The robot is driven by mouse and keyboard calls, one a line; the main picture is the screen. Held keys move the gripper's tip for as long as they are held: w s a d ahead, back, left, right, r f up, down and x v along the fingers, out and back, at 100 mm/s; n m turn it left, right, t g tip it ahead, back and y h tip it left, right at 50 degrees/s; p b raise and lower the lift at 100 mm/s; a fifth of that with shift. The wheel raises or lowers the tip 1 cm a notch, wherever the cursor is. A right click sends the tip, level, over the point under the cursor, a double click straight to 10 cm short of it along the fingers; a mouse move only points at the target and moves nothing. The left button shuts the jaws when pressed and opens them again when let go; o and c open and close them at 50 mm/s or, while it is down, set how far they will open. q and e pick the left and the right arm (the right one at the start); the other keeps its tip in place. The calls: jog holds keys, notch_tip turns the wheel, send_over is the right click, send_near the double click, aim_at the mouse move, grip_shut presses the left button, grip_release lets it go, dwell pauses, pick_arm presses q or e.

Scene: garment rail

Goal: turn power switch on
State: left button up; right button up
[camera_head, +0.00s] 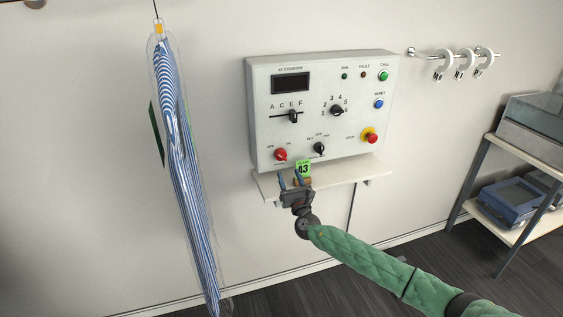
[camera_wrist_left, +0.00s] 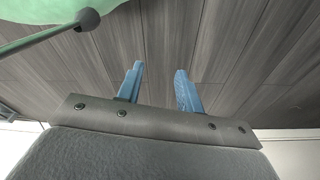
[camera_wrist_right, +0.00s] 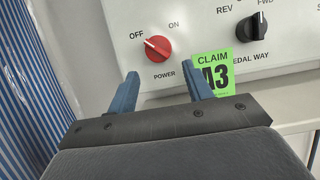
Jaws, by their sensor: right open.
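The red power switch (camera_head: 281,155) is a round knob at the lower left of the grey control panel (camera_head: 262,110). In the right wrist view the power switch (camera_wrist_right: 158,48) has OFF printed to its left and ON to its upper right. Its white mark points to the upper left, toward OFF. My right gripper (camera_head: 291,173) is below the switch in the head view. In the right wrist view its open blue fingers (camera_wrist_right: 163,88) are just below the switch, one to each side, with nothing between them. My left gripper (camera_wrist_left: 157,82) is open and empty, with dark floor beyond it.
A green claim tag (camera_head: 304,169) stands beside my right gripper, by the shelf (camera_head: 352,172) under the panel. A black pedal-way knob (camera_head: 319,148) is right of the switch. A bagged striped garment (camera_head: 185,150) hangs at the left. A rack (camera_head: 478,170) stands at the right.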

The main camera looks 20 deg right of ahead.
aim_at(283, 159)
jog(key=p+x, duration=0.3)
jog(key=x, duration=0.4)
jog(key=shift+a+r, duration=0.15)
jog(key=shift+r, duration=0.1)
pick_arm(q)
jog(key=s+a+f, duration=0.2)
jog(key=s+f, duration=0.2)
jog(key=s, duration=0.1)
jog(key=shift+s+a+f, duration=0.2)
jog(key=shift+s+a, duration=0.05)
jog(key=shift+a, duration=0.05)
pick_arm(e)
jog(key=shift+w, duration=0.35)
pick_arm(q)
jog(key=shift+w, duration=0.1)
pick_arm(e)
jog(key=c, duration=0.7)
